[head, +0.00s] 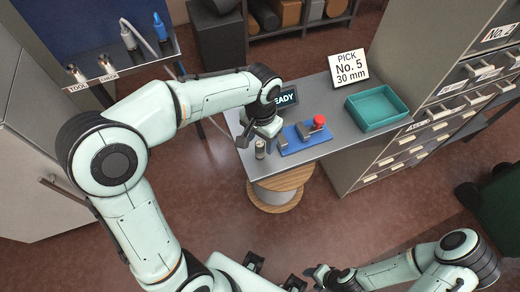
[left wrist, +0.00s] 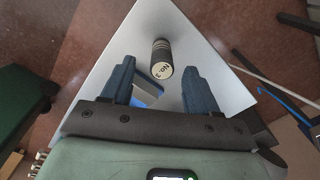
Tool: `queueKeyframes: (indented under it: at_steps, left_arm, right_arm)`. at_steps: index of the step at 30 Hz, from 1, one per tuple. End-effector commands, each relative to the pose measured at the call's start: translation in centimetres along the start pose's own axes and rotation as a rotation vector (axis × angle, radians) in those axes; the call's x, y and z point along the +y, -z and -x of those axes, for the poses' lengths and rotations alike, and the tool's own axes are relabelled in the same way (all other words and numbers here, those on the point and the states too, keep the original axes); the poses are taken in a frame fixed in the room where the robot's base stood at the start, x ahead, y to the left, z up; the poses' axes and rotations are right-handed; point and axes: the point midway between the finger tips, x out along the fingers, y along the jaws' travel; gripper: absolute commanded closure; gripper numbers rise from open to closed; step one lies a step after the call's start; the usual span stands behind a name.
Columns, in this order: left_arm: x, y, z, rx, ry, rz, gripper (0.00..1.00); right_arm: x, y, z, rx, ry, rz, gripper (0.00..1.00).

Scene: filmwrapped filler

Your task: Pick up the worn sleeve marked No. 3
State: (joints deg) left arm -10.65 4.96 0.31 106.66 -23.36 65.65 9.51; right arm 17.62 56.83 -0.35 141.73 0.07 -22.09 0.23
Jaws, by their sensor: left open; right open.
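The worn sleeve (head: 260,149) is a small upright cylinder, dark with pale bands, near the front left corner of the grey worktop (head: 333,103). In the left wrist view the sleeve (left wrist: 162,58) shows a pale end with lettering that looks like "No. 3". My left gripper (head: 254,138) is open above and beside it. In the left wrist view the blue fingers of the left gripper (left wrist: 158,72) stand apart, with the sleeve between and just beyond their tips, no contact visible. My right gripper (head: 321,274) is open, low in the head view, away from the worktop.
A blue fixture (head: 303,139) with a red knob stands right of the sleeve. Behind are a dark display (head: 287,98) and a card (head: 349,70) reading "PICK No. 5 30 mm". A teal tray (head: 377,107) sits right, beside a drawer cabinet (head: 432,125).

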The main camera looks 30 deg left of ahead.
Motion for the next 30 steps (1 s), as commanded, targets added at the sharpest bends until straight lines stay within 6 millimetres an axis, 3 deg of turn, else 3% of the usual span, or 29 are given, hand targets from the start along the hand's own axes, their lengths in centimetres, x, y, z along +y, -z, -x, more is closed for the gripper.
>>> queueKeyframes:
  at_steps: [12,21,23,27,30]
  left_arm:
    - [-0.2,-0.2,-5.0,-0.003,0.0,-0.001,0.41]
    - [-0.2,-0.1,-5.5,0.001,0.0,0.0,0.41]
    - [-0.2,-0.1,-5.4,0.001,0.0,0.0,0.57]
    - [-0.2,-0.1,-5.4,0.001,0.0,0.0,1.0]
    - [-0.2,-0.1,-5.4,0.001,0.0,0.0,1.0]
  right_arm:
    - [0.1,-0.1,-0.3,-0.001,0.0,0.0,0.47]
    - [0.1,-0.1,-0.3,-0.001,0.0,0.0,0.47]
    - [0.1,-0.1,-0.3,-0.001,0.0,0.0,0.47]
    - [0.1,-0.1,-0.3,-0.001,0.0,0.0,0.47]
    - [0.1,-0.1,-0.3,-0.001,-0.001,0.0,0.47]
